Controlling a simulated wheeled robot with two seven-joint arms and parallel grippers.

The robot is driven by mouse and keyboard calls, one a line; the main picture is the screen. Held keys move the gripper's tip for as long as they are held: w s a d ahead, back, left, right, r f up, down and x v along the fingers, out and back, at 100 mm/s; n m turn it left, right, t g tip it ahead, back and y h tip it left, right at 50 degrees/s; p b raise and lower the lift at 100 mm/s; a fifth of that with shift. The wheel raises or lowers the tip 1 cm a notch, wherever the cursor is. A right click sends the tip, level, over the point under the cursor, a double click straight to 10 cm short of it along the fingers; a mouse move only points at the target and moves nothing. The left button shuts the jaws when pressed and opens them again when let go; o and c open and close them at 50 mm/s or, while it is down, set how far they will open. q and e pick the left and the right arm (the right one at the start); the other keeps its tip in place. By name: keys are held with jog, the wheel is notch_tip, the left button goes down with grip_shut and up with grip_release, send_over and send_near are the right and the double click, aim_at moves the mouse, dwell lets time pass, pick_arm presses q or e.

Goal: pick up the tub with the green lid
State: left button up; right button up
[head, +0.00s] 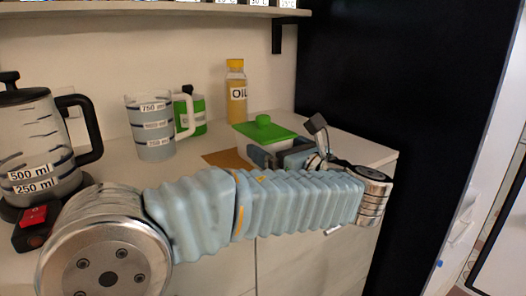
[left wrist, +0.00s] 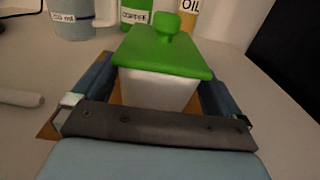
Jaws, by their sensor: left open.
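The tub is white with a green lid (head: 264,131) and a round green knob. It stands on an orange-brown mat (head: 226,159) on the counter, and it shows large in the left wrist view (left wrist: 160,88). My left gripper (head: 290,152) is at the tub's near side, with my arm covering part of the tub in the head view. In the left wrist view its open fingers (left wrist: 158,98) lie on either side of the tub's white body. I cannot tell whether they touch it. My right gripper is in neither view.
An oil bottle (head: 236,92), a green-labelled container (head: 190,112) and a measuring jug (head: 153,126) stand behind and left of the tub. A kettle (head: 36,140) stands at far left. A shelf (head: 150,10) hangs above. A dark panel (head: 390,90) rises at right.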

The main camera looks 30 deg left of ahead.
pick_arm(q)
jog(key=shift+x, duration=1.5)
jog(key=c, duration=0.9)
jog(key=shift+c, duration=0.5)
jog(key=shift+r, duration=0.1)
